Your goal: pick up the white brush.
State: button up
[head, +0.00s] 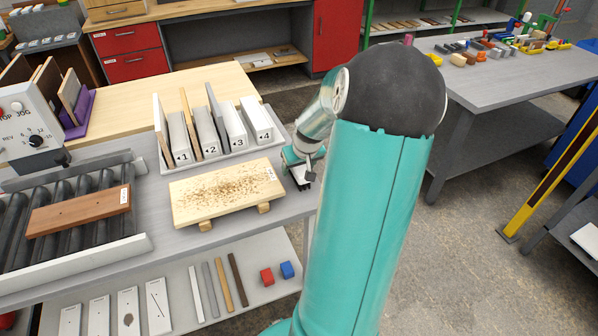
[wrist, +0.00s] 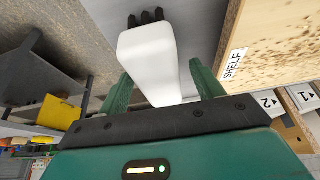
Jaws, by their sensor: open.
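The white brush (wrist: 150,62) lies on the grey bench top in the wrist view, its dark bristles pointing to the top of the picture. My gripper (wrist: 163,86) is open, with one green finger on each side of the brush's white body. I cannot tell whether either finger touches it. In the head view my gripper (head: 301,170) is low over the bench's right edge, beside the speckled board. There the brush is mostly hidden by the gripper.
The speckled wooden board (head: 222,194) stands on blocks just left of my gripper. A rack (head: 206,153) of upright numbered boards is behind it. A roller conveyor (head: 70,247) with a brown board (head: 80,211) is at the left. Open floor lies right of the bench.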

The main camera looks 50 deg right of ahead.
jog(key=shift+f, duration=0.1)
jog(key=shift+c, duration=0.3)
jog(key=c, duration=1.2)
jog(key=shift+o, duration=0.2)
notch_tip(320, 180, up, 4)
jog(key=shift+s+a+r, duration=0.1)
jog(key=shift+r, duration=0.05)
jog(key=s+a+r, duration=0.1)
jog(key=r, duration=0.1)
jog(key=s+a+r, duration=0.1)
jog(key=r, duration=0.1)
jog(key=s+a+r, duration=0.1)
jog(key=shift+s+a+r, duration=0.15)
jog(key=shift+a+r, duration=0.25)
jog(key=s+a+r, duration=0.3)
jog(key=s+a, duration=0.2)
jog(key=a, duration=0.1)
jog(key=shift+s+a+r, duration=0.25)
jog(key=shift+s+a, duration=0.05)
jog(key=shift+s, duration=0.1)
